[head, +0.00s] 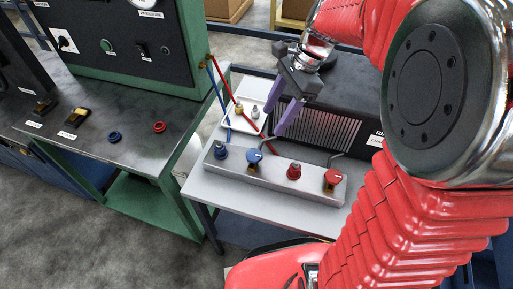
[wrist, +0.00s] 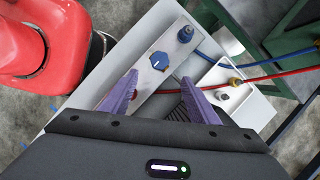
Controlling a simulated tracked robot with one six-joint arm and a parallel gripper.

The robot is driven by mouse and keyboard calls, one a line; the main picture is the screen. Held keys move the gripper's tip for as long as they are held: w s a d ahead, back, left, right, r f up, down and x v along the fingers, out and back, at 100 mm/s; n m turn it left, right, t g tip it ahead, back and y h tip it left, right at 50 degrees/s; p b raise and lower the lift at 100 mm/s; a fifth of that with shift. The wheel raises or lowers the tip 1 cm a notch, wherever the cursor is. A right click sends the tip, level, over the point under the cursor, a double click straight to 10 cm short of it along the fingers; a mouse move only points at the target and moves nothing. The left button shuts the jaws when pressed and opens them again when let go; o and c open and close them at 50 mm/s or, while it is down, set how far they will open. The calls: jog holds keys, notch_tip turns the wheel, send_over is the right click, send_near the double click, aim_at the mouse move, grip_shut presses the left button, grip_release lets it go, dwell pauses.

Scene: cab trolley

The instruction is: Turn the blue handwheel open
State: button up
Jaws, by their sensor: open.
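The blue handwheel (head: 254,155) is a small round knob with a pale pointer mark, on the grey manifold block (head: 318,187) on the light table. In the wrist view the blue handwheel (wrist: 159,61) lies just beyond and roughly between the fingertips. My gripper (head: 271,124) has purple fingers, is open and empty, and hangs above the block, pointing down toward the handwheel. The open fingers also show in the wrist view (wrist: 160,77). They appear apart from the handwheel; the exact gap is hard to tell.
A blue fitting (head: 221,152) stands left of the handwheel; a red fitting (head: 294,171) and red handwheel (head: 332,179) stand right. A dark ribbed unit (head: 345,115) stands behind. A green bench (head: 140,135) is left.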

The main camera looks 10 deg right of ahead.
aim_at(254, 154)
jog(key=shift+f, duration=0.1)
jog(key=x, duration=1.3)
jog(key=shift+s+a+f, duration=0.1)
jog(key=shift+f, duration=0.2)
jog(key=shift+c, duration=0.2)
jog(key=c, duration=1)
